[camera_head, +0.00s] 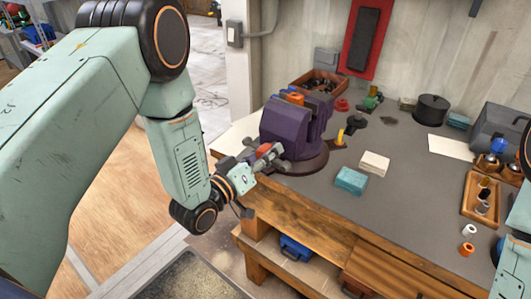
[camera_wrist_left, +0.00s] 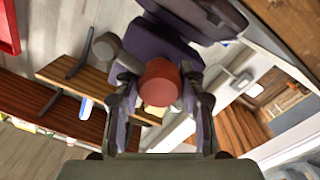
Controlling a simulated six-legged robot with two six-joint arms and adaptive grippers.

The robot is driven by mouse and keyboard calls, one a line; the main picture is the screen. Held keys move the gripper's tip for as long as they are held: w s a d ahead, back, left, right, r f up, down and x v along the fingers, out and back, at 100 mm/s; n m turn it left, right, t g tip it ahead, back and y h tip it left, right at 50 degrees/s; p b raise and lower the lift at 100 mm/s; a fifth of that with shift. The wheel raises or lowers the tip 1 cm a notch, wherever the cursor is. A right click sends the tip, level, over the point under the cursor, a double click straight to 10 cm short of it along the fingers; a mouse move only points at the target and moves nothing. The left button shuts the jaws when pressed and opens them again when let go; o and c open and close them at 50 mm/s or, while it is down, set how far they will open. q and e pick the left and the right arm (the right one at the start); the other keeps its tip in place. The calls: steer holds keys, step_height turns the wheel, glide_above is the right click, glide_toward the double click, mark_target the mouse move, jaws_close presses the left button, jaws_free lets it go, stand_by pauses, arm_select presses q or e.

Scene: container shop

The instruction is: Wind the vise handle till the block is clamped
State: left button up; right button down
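The purple vise (camera_head: 287,128) stands on a round dark base at the bench's near left corner. An orange block (camera_head: 296,98) shows at the top of its jaws. The vise handle ends in a red knob (camera_head: 266,149) on the near side. My left gripper (camera_head: 262,158) is at this knob and partly hides the handle. In the left wrist view the red knob (camera_wrist_left: 160,82) sits between the two fingers of my left gripper (camera_wrist_left: 160,90); the fingers stand apart with small gaps beside the knob. The purple vise body (camera_wrist_left: 165,45) is behind it. My right gripper is out of view.
The grey workbench (camera_head: 330,205) holds a teal block (camera_head: 350,180), a cream block (camera_head: 375,163), a black pot (camera_head: 432,109) and a wooden tray (camera_head: 469,208). A wooden parts box (camera_head: 320,82) stands behind the vise. The bench's front edge is close to my left gripper.

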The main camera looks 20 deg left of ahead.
arm_select(q)
steer(key=o, duration=0.5)
steer(key=shift+c, duration=0.2)
steer(key=shift+s, duration=0.15)
steer(key=v, duration=1.1)
steer(key=shift+s, duration=0.4)
steer(key=shift+a+f, duration=0.1)
